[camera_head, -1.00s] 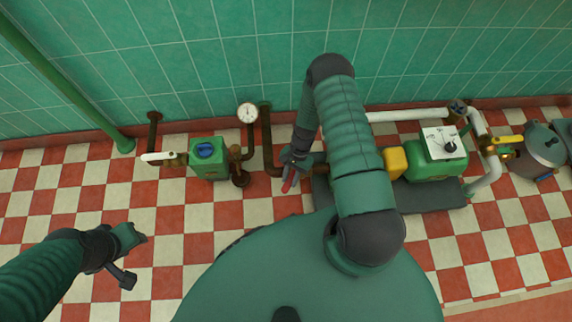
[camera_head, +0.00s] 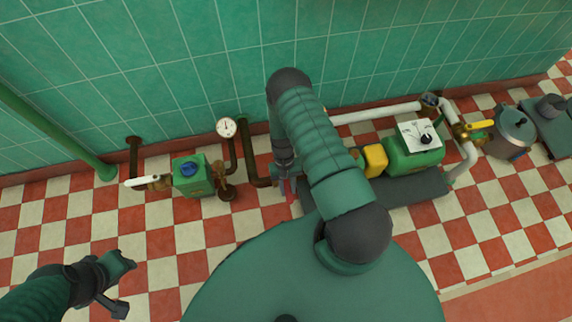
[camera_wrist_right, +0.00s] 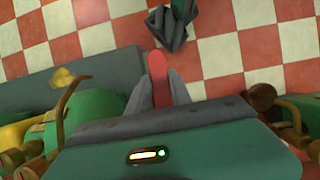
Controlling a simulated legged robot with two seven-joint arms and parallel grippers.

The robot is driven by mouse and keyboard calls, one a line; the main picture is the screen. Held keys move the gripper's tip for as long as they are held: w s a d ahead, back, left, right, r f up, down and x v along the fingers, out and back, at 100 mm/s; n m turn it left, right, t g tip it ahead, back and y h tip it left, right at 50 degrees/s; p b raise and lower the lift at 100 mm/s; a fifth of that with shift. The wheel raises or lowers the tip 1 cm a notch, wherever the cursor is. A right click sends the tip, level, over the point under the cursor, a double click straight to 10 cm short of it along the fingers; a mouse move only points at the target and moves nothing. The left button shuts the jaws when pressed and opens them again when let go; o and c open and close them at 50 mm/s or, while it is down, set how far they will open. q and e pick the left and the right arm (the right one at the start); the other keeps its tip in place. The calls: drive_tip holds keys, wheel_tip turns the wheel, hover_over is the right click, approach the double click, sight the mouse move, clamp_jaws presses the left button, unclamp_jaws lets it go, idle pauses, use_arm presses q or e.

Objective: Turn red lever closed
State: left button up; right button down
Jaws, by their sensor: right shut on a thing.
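The red lever (camera_wrist_right: 158,72) shows in the right wrist view between the two grey fingers of my right gripper (camera_wrist_right: 160,88), which is shut on it. In the head view a bit of the red lever (camera_head: 290,197) shows just below my right gripper (camera_head: 285,183), left of my right forearm. The lever's base and valve body are hidden behind my gripper and arm.
Left of my right gripper are a green box with a blue knob (camera_head: 188,168), a white-handled valve (camera_head: 136,182) and a pressure gauge (camera_head: 227,127). To the right stand a green pump (camera_head: 412,158), white pipes (camera_head: 378,113) and a yellow-handled valve (camera_head: 481,125). Open checkered floor lies at left.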

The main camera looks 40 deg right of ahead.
drive_tip(key=shift+d, duration=0.15)
drive_tip(key=c, duration=1.2)
unclamp_jaws()
drive_tip(key=shift+o, duration=0.2)
drive_tip(key=p+v, duration=0.6)
drive_tip(key=v, duration=1)
drive_tip(key=shift+r, duration=0.4)
drive_tip(key=shift+w, duration=0.1)
